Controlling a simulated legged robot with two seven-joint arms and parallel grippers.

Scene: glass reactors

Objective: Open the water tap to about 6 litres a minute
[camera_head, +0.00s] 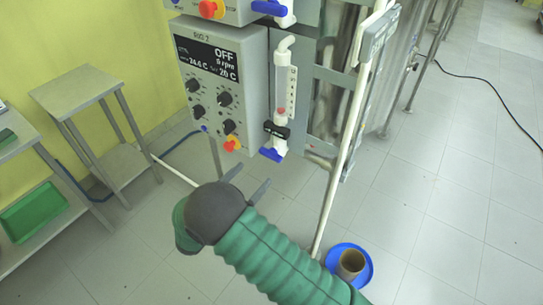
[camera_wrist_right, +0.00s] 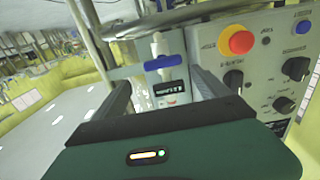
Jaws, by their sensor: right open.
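The water tap's blue handle (camera_head: 271,154) sits at the foot of a clear flow meter (camera_head: 285,92) on the right side of the control box. A red float shows low in the tube; the scale is too small to read. In the right wrist view the blue handle (camera_wrist_right: 150,68) lies crosswise beyond the fingers. My right gripper (camera_head: 252,182) is open and empty, just below and in front of the tap in the head view. In the right wrist view its two fingers (camera_wrist_right: 160,82) stand apart, with the handle ahead of them. My left gripper is not in view.
The control box (camera_head: 222,75) has several black knobs, a display reading OFF and a red stop button (camera_head: 232,144) close beside the tap. Another blue handle (camera_head: 269,7) is above. A white pole (camera_head: 337,180) stands right. A blue dish (camera_head: 361,266) is on the floor.

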